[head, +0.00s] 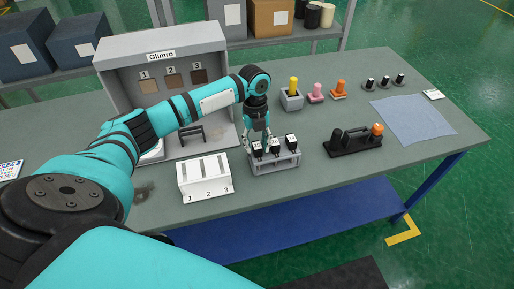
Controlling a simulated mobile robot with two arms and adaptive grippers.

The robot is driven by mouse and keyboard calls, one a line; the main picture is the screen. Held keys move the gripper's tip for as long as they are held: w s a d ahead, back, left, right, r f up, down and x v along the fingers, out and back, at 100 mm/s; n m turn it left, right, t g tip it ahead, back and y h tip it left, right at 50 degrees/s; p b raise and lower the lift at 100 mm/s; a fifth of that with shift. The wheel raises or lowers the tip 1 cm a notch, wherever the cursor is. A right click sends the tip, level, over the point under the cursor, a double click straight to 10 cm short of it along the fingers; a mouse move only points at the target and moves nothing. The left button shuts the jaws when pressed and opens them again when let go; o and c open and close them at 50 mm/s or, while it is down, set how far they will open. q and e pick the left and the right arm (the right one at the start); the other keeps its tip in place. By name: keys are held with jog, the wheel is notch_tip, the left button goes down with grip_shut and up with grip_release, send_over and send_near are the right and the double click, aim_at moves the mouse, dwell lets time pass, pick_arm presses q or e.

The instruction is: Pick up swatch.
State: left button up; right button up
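Three colour swatches, tan (150,86), mid brown (175,81) and dark brown (199,76), show on the back wall of the grey Glimro booth (118,88), under the numbers 1, 2 and 3. My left arm reaches across the front of the booth. My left gripper (260,141) points down just behind a grey rack (276,163) that holds three small black-and-white items. Its fingers look spread apart, with nothing seen between them. Whether it touches the rack's items cannot be told. My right gripper is not in view.
A white slotted holder (205,178) numbered 1 to 3 stands left of the rack. A dark stand (190,135) is in the booth. The table's front right is clear.

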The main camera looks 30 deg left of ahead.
pick_arm(q)
jog(key=shift+f, duration=0.6)
grip_shut()
jog(key=shift+r, duration=0.1)
